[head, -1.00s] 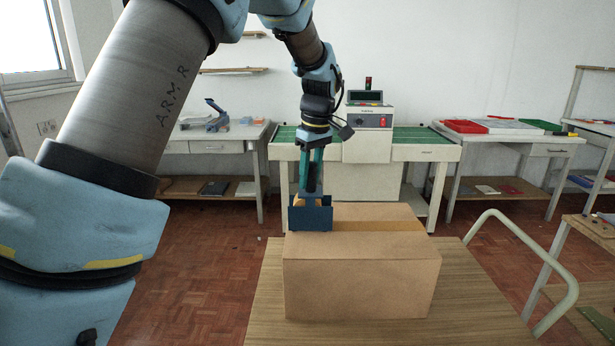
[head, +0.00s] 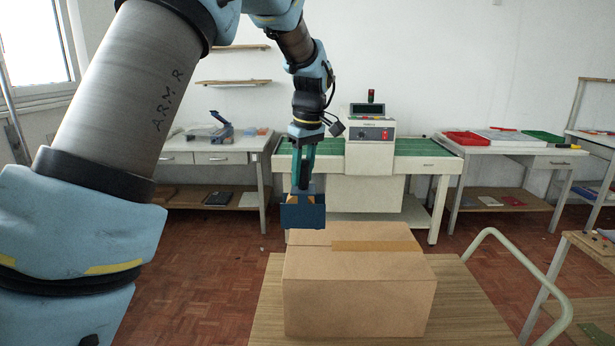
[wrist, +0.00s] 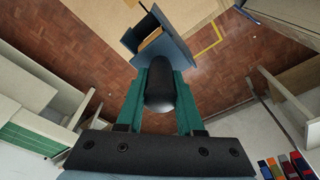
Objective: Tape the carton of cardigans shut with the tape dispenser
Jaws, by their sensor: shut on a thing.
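The carton (head: 355,300) stands closed on a wooden-topped table. A strip of brown tape (head: 375,246) lies along the right part of its top seam; the left part looks bare. My gripper (head: 304,185) is shut on the blue tape dispenser (head: 303,214), which hangs at the carton's far left top corner. In the wrist view, my green fingers (wrist: 161,75) hold its dark handle, and the dispenser (wrist: 172,48) overlaps the edge of the carton (wrist: 190,14). Floor shows around it. I cannot tell whether it touches the carton. The cardigans are hidden.
The wooden tabletop (head: 465,300) is clear to the carton's right. A pale curved rail (head: 530,265) rises at its right side. Behind stands a green-topped machine table (head: 425,149), with side desks left and right. Open parquet floor (head: 215,250) lies to the left.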

